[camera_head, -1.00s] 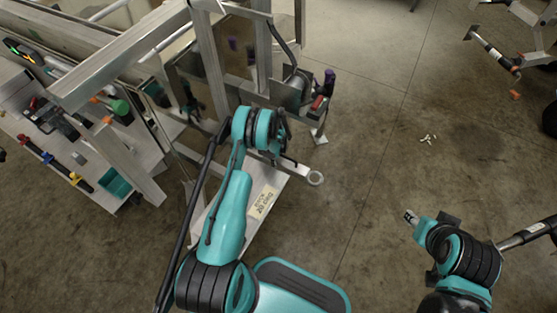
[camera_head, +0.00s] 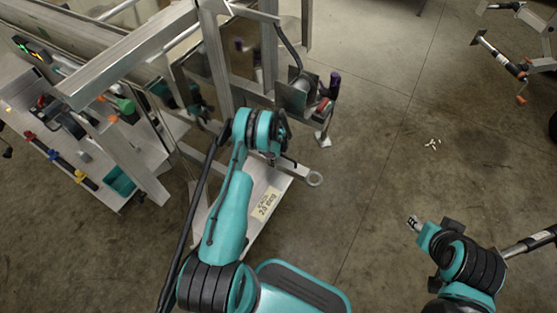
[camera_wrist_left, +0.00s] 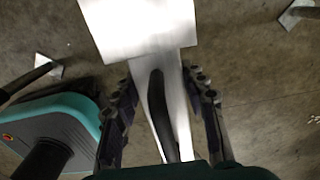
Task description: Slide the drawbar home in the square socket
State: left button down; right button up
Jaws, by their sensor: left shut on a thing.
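A bright metal plate (camera_wrist_left: 137,28) lies at the bar's far end. The mouth of the square socket cannot be made out. My right gripper (camera_head: 414,223) is low at the right, away from the trailer; its jaws are too small to read.
The aluminium trailer frame (camera_head: 150,52) with a winch (camera_head: 298,94) stands ahead. A tool bench (camera_head: 110,190) is at left. A "20 deg" label (camera_head: 266,203) lies on a pale panel below my left arm. Open concrete floor lies at right.

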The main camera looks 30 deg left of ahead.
pick_arm(q)
jog(key=shift+a, duration=0.1)
jog(key=c, duration=0.8)
grip_release()
notch_tip(320, 180, up, 12)
jog(key=shift+r, duration=0.1)
